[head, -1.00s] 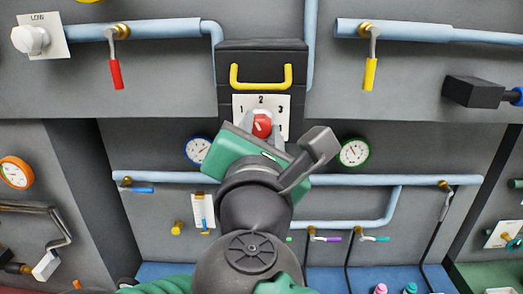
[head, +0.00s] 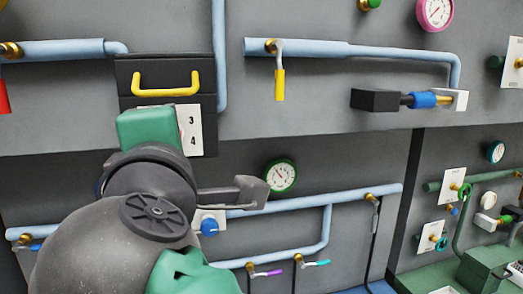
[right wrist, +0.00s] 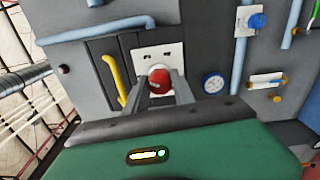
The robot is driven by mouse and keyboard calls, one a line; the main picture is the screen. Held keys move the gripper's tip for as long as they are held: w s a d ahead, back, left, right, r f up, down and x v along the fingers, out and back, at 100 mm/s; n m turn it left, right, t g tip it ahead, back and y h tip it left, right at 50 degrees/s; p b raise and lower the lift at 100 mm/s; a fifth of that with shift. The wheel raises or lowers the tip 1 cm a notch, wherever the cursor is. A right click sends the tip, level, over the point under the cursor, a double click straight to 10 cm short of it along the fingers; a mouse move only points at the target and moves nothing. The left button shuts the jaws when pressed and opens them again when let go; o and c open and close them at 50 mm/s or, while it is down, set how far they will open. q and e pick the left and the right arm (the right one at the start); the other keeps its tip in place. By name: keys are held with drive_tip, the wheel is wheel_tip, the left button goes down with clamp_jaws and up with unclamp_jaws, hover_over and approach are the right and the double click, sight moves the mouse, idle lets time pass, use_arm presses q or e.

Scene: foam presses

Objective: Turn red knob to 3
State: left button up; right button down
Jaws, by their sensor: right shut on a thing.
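The red knob (right wrist: 159,81) sits on a white number plate (right wrist: 160,52) in the right wrist view. My right gripper (right wrist: 161,84) has its two grey fingers on either side of the knob, shut on it. In the head view the green body of my right gripper (head: 148,128) hides the knob and the left part of the plate (head: 194,134). Only the 3 and 4 show there. I cannot read which number the knob points to. My left gripper is not in view.
A yellow handle (head: 166,85) is on the dark drawer front (head: 140,65) just above the plate. A blue pipe (head: 220,50) runs up to its right. A green-rimmed gauge (head: 280,176) and a lower pipe (head: 345,192) are to the right of my arm.

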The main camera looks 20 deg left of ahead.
drive_tip(key=m+b, duration=0.1)
drive_tip(key=m, duration=0.2)
drive_tip(key=shift+m+b, duration=0.55)
drive_tip(key=shift+m, duration=0.85)
drive_tip(key=shift+r, duration=0.15)
drive_tip(key=c, duration=1.3)
unclamp_jaws()
drive_tip(key=shift+w, duration=0.1)
drive_tip(key=shift+o, duration=1.2)
drive_tip(key=shift+w+a, duration=0.15)
drive_tip(key=shift+w+a+f, duration=0.2)
drive_tip(key=shift+a+f, duration=0.05)
drive_tip(key=shift+s, duration=0.15)
